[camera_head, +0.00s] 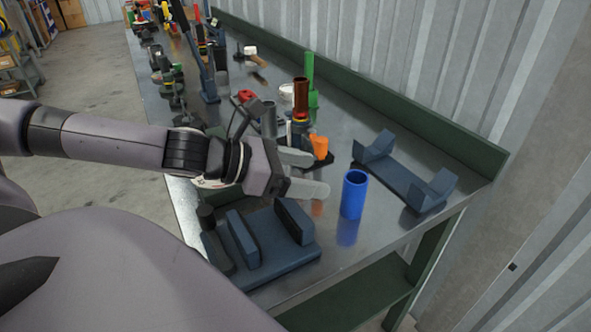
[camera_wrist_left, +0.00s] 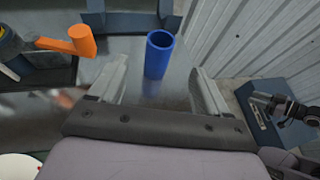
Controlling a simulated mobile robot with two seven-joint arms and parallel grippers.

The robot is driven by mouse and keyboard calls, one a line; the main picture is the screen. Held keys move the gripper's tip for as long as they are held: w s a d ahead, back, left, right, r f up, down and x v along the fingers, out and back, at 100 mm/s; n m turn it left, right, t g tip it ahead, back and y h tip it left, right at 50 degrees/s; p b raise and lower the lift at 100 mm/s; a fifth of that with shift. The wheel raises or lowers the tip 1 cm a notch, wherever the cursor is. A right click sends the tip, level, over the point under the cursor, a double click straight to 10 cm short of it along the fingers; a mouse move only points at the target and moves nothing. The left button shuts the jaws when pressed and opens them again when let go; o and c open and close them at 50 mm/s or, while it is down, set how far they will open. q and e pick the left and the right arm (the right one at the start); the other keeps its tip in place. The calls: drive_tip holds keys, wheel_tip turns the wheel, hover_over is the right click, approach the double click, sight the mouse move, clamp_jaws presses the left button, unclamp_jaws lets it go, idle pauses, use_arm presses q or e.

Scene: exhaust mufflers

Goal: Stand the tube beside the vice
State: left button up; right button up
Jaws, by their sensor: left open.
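The blue tube (camera_head: 354,195) stands upright on the metal bench top. It also shows in the left wrist view (camera_wrist_left: 159,56), ahead of and between the open fingers. My left gripper (camera_head: 309,173) is open and empty, with its fingers pointing at the tube from the left in the head view; a gap appears to remain between them. The blue-grey vice (camera_head: 268,250), with raised jaw blocks on a flat base, sits on the bench below my left gripper in the head view, left of and nearer than the tube. My right gripper is not seen.
A blue-grey cradle (camera_head: 398,178) with two raised ends lies right of the tube. An orange part (camera_head: 320,146), a copper-coloured tube (camera_head: 301,100) and a green tube (camera_head: 309,78) stand beyond my gripper. Bare bench surrounds the blue tube; the bench edge is close below.

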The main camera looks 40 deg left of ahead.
use_arm(q)
drive_tip(key=shift+v, duration=0.9)
drive_tip(key=shift+d, duration=0.1)
